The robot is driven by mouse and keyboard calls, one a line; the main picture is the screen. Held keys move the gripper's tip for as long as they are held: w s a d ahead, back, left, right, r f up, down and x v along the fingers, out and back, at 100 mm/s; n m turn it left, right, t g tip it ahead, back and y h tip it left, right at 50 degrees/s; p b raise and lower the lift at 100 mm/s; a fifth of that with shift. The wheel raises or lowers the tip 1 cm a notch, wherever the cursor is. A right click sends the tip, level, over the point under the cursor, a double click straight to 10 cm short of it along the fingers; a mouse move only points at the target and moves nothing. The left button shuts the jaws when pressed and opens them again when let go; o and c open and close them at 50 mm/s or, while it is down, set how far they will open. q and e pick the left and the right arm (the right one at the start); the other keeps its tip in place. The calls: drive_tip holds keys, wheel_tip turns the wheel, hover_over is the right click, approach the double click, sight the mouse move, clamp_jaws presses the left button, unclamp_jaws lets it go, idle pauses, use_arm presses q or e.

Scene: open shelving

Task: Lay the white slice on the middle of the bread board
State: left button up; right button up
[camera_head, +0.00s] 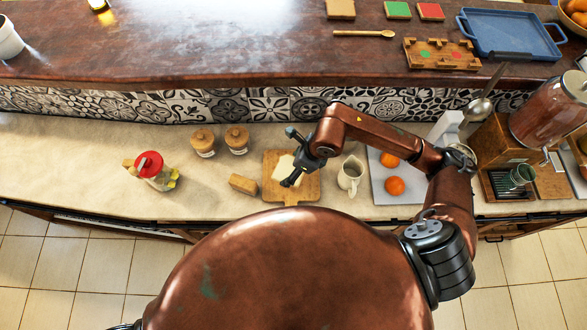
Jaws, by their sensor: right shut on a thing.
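The bread board (305,190) is a wooden board with a handle, lying on the pale counter at the middle. The white slice (283,168) shows over the board's middle, partly hidden by my right gripper (290,181). The gripper is shut on the slice, with its dark fingers pointing down to the left. From above I cannot tell whether the slice touches the board. My left gripper is out of view.
A wooden block (243,185) lies just left of the board, and a cream jug (350,174) stands just right. Two lidded jars (237,139) stand behind left. A red-topped item (150,164) is farther left. Oranges (394,186) lie on a grey tray (381,169) at right.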

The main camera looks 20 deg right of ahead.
drive_tip(key=shift+w+d+f, duration=0.15)
drive_tip(key=shift+w+f, duration=0.2)
drive_tip(key=shift+f, duration=0.05)
wheel_tip(320, 180, down, 3)
drive_tip(key=shift+w+d+f+p, duration=0.1)
drive_tip(key=shift+w+d+p, duration=0.05)
drive_tip(key=shift+p, duration=0.15)
drive_tip(key=shift+f, duration=0.25)
drive_tip(key=o, duration=1)
drive_tip(key=shift+o, duration=0.2)
drive_tip(key=v, duration=1.2)
drive_tip(key=shift+w+b, duration=0.1)
drive_tip(key=shift+b, duration=0.3)
